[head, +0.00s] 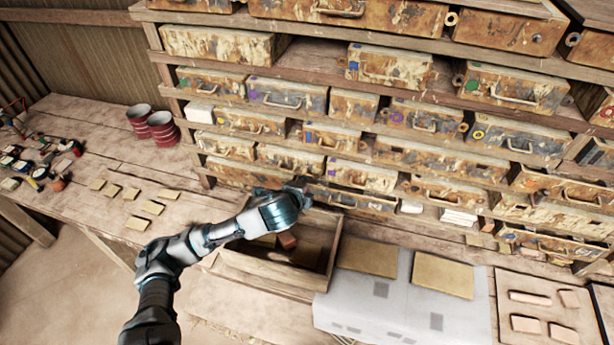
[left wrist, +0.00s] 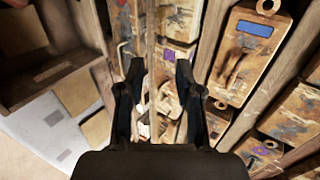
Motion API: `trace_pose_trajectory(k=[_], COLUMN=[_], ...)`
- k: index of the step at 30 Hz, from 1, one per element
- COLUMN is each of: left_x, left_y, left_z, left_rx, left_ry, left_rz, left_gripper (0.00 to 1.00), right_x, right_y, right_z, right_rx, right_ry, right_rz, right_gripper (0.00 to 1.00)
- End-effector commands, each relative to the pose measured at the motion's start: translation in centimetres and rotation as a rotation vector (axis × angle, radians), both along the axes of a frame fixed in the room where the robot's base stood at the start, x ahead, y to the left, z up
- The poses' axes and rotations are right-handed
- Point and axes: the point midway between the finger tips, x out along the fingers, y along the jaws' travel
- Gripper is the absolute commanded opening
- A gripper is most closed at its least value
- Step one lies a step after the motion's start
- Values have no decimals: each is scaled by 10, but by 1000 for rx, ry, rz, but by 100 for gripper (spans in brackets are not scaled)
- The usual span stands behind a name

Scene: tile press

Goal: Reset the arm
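My left arm comes in from the lower left in the head view and reaches over an open wooden box. Its gripper (head: 300,190) is in front of the lower drawers of the rack and is partly hidden by my own arm. In the left wrist view the two dark fingers (left wrist: 159,75) are spread apart with nothing between them. They point toward the drawer fronts, and I cannot tell the exact distance. My right gripper is in neither view.
The wooden box (head: 262,276) holds a reddish block (head: 287,240). A rack of worn drawers (head: 330,172) fills the back. Red tins (head: 162,130) and flat tan tiles (head: 153,207) sit on the left bench. Tan boards (head: 444,275) and pinkish bricks (head: 530,298) lie at right.

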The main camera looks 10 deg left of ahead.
Motion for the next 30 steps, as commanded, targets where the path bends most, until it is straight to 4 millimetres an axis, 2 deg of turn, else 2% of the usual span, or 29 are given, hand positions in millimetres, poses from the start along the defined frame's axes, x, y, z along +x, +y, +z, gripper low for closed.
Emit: trace_pose_trajectory(k=[7, 11, 15, 19, 24, 30], left_x=[-2, -21, -64, -112, -179, -243], left_y=[-2, -17, -35, -37, -17, 12], left_z=[-5, -35, -89, -139, -195, -237], left_rx=[-13, -107, -315, -521, -723, -825], left_ry=[8, 62, 177, 297, 433, 522], left_rz=[2, 18, 107, 270, 552, 830], left_gripper=[35, 35, 35, 35, 35, 35], right_x=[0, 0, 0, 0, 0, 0], right_y=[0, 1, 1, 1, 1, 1], right_z=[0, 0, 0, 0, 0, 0], right_rx=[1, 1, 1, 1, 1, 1], right_ry=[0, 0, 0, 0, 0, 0], right_rz=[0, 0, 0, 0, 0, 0], right_gripper=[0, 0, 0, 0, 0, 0])
